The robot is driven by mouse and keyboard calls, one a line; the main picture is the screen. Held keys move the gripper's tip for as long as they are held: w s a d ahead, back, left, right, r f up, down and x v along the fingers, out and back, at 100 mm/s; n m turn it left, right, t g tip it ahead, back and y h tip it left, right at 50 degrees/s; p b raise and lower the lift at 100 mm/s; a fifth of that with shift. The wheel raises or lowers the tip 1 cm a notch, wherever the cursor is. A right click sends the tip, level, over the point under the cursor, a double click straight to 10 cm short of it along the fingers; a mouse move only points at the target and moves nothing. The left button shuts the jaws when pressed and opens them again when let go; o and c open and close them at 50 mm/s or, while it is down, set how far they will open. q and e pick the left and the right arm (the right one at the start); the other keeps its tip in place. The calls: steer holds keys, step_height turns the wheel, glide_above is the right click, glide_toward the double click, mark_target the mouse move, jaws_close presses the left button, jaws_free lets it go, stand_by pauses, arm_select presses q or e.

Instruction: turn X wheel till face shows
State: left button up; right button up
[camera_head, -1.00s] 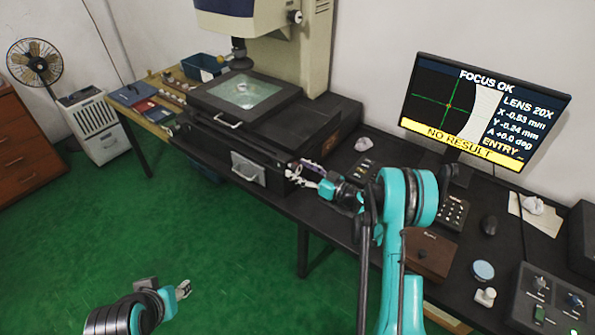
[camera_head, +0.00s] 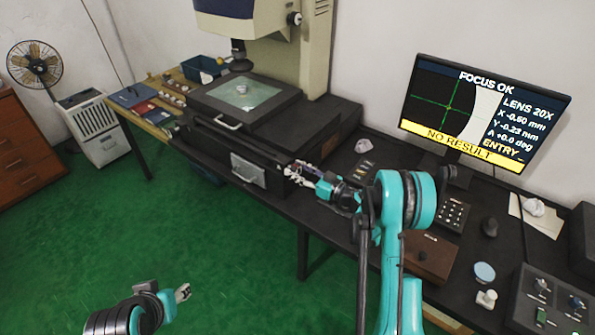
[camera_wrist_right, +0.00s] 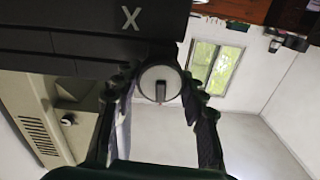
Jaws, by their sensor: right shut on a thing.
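The X wheel (camera_wrist_right: 160,84) is a round pale knob with a dark rim, under a white letter X on the black machine body in the right wrist view. My right gripper (camera_wrist_right: 158,80) has its fingers on both sides of the wheel and is shut on it. In the head view my right gripper (camera_head: 296,174) is at the right end of the black stage base. The monitor (camera_head: 462,120) reads FOCUS OK, X -0.60 mm, Y -0.23 mm and NO RESULT, with a white curved band right of the green cross. My left gripper (camera_head: 182,293) hangs over the green floor, its fingers apart and empty.
The measuring machine's glass stage (camera_head: 262,98) carries a small ring (camera_head: 241,89). A keypad (camera_head: 452,214), a mouse (camera_head: 490,226), a brown box (camera_head: 430,254) and a control box (camera_head: 550,305) stand on the right side of the bench. Open floor lies in front.

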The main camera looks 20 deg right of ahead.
steer(key=n+b, duration=0.1)
steer(key=n, duration=0.2)
steer(key=shift+a+f+n, duration=0.1)
steer(key=shift+n, duration=0.3)
steer(key=n+b, duration=0.1)
steer(key=n, duration=0.1)
steer(key=shift+n, duration=0.4)
steer(key=n, duration=0.3)
steer(key=shift+s+n, duration=0.1)
steer(key=shift+n, duration=0.2)
steer(key=shift+a+n, duration=0.1)
steer(key=shift+n, duration=1.5)
steer(key=o, duration=1.2)
steer(key=shift+c, duration=0.2)
